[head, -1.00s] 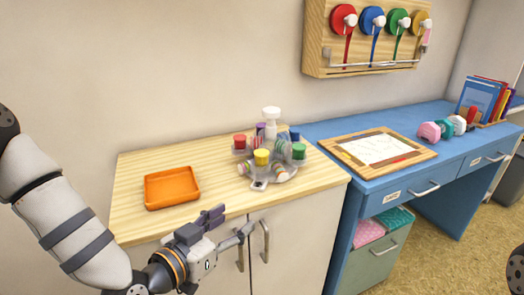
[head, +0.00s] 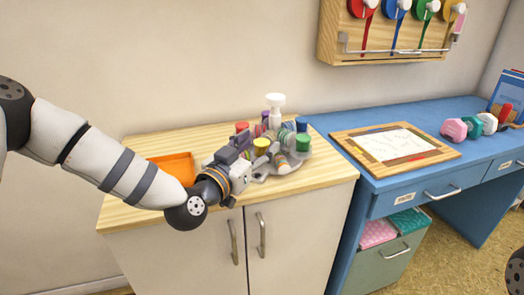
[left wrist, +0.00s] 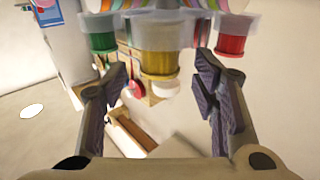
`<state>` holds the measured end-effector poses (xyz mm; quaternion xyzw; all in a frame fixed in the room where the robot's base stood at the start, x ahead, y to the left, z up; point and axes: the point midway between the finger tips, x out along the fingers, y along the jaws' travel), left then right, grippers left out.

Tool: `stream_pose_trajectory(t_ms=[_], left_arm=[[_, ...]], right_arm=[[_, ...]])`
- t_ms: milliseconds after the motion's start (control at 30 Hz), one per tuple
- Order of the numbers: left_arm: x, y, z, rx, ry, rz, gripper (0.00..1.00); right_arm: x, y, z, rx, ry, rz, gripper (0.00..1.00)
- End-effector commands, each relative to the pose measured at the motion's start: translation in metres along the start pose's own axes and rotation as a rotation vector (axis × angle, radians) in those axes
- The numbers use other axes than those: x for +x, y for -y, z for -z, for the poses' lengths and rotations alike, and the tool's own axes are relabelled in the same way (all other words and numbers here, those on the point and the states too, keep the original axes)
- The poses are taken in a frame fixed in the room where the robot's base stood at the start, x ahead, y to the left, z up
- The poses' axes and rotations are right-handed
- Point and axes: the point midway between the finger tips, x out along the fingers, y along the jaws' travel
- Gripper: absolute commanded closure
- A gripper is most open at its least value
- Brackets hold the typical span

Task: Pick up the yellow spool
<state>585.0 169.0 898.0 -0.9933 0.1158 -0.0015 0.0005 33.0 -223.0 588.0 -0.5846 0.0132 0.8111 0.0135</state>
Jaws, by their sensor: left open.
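The yellow spool (head: 261,146) stands among other coloured spools on a clear round holder (head: 287,167) on the wooden cabinet top. My left gripper (head: 262,163) is at the front left of the holder, close to the yellow spool. In the left wrist view the yellow spool (left wrist: 160,62) appears between the two open fingers (left wrist: 160,80), near their tips, with gaps on both sides. The fingers hold nothing. The wrist view looks upside down. My right gripper is not in view.
A red spool (left wrist: 231,40) and a green spool (left wrist: 104,38) flank the yellow one. A white-topped post (head: 275,103) rises from the holder. An orange tray (head: 180,160) lies behind my left arm. A blue desk (head: 350,122) with a framed paper (head: 395,145) stands to the right.

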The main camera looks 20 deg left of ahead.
Motion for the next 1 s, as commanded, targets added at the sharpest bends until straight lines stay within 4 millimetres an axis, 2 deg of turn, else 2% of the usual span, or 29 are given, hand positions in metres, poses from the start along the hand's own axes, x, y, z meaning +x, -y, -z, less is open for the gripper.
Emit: stream_pose_trajectory(t_ms=[100,267,467,833,967,1000], left_arm=[[0.008,0.000,-0.003,-0.001,0.004,0.000,0.46],[0.008,0.000,-0.001,-0.001,0.002,-0.001,0.46],[0.008,0.000,-0.001,-0.001,0.002,-0.001,0.89],[0.008,0.000,0.002,0.000,0.000,-0.001,0.89],[0.008,0.000,0.021,0.001,-0.004,-0.001,0.89],[0.008,0.000,0.032,0.002,-0.007,-0.001,0.89]], right_arm=[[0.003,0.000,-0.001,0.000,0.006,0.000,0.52],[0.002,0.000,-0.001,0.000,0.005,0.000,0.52],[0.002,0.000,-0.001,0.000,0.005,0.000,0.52],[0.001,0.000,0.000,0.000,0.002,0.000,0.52],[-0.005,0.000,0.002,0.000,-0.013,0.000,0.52],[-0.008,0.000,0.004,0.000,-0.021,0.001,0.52]])
